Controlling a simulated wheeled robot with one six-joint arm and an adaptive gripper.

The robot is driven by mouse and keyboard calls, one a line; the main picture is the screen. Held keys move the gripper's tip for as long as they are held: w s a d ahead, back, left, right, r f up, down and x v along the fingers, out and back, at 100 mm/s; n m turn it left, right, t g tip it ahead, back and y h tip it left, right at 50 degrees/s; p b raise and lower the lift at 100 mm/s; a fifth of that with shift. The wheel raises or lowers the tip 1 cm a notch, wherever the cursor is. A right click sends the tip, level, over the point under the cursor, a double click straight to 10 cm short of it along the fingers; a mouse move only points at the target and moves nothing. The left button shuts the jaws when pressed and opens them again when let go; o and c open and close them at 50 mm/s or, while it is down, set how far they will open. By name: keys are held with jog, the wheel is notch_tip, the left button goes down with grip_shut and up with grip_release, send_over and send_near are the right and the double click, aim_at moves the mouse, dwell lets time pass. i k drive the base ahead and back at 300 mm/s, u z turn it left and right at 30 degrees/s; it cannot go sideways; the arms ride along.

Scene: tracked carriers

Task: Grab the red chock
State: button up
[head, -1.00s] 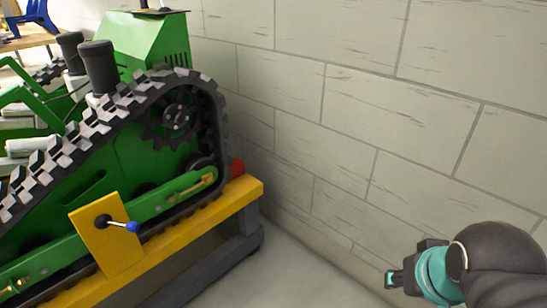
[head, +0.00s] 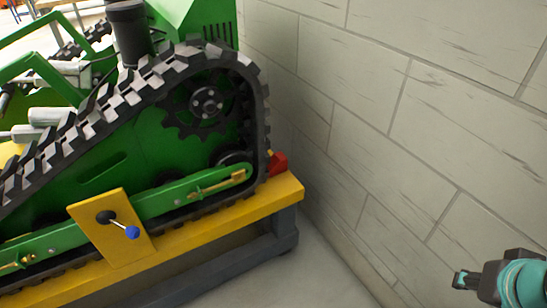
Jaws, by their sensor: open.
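The red chock (head: 279,163) sits on the yellow platform edge (head: 235,214), at the right end of the tracked carrier's black track (head: 262,110). Its left part is partly hidden behind the track. My gripper (head: 460,279) is at the lower right of the head view, well to the right of the chock and apart from it. It is open, and I see nothing between its fingers.
The green tracked carrier (head: 120,160) fills the left side. A yellow plate with a blue-knobbed lever (head: 131,232) stands at the platform's front. A pale block wall (head: 400,110) runs along the right. Bare floor (head: 325,275) lies between platform and wall.

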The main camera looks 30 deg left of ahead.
aim_at(279, 164)
jog(key=u, duration=0.7)
jog(key=i, duration=0.85)
jog(key=u, duration=0.85)
